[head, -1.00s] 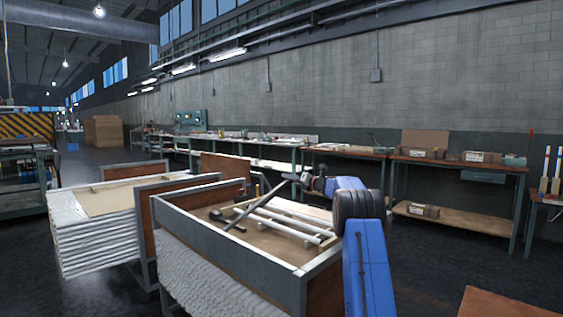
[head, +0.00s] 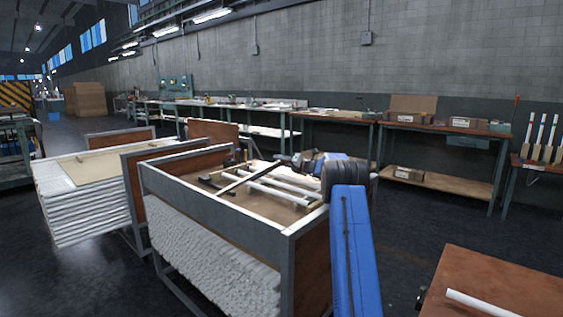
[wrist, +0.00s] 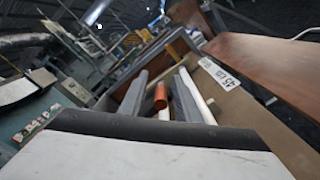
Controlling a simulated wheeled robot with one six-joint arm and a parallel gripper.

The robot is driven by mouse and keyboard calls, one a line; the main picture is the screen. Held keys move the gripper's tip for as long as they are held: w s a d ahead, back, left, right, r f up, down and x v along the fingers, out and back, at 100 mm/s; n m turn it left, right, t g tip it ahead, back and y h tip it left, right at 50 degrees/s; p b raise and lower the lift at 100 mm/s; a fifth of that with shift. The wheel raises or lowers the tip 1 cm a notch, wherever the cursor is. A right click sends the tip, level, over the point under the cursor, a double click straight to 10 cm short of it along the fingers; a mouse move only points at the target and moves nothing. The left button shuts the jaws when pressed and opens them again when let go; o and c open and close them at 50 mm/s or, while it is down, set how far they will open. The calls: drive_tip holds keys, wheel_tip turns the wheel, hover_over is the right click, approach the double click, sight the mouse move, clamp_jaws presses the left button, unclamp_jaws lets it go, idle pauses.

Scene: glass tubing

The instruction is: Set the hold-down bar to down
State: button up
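A dark bar (head: 248,179), which looks like the hold-down bar, lies slantwise over white tubes (head: 272,194) in the grey-framed crate (head: 215,216). It looks low over the tubes, but I cannot tell its exact set position. My gripper (head: 300,160) is at the crate's far right, small and partly behind my blue arm. In the wrist view my gripper (wrist: 164,80) shows two grey fingers standing apart. An orange cylinder (wrist: 160,97) shows between them, with a gap on the left. Whether the fingers touch it is unclear.
Another crate with a stack of white tubing (head: 85,205) stands to the left. A brown table (head: 490,285) with a white tube is at the lower right. Workbenches (head: 440,185) line the wall. The wrist view shows a "45 cm" label (wrist: 215,72). Dark floor between is clear.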

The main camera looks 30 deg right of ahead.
drive_tip(key=shift+a, duration=0.15)
drive_tip(key=v, duration=1.7)
drive_tip(key=shift+s, duration=0.1)
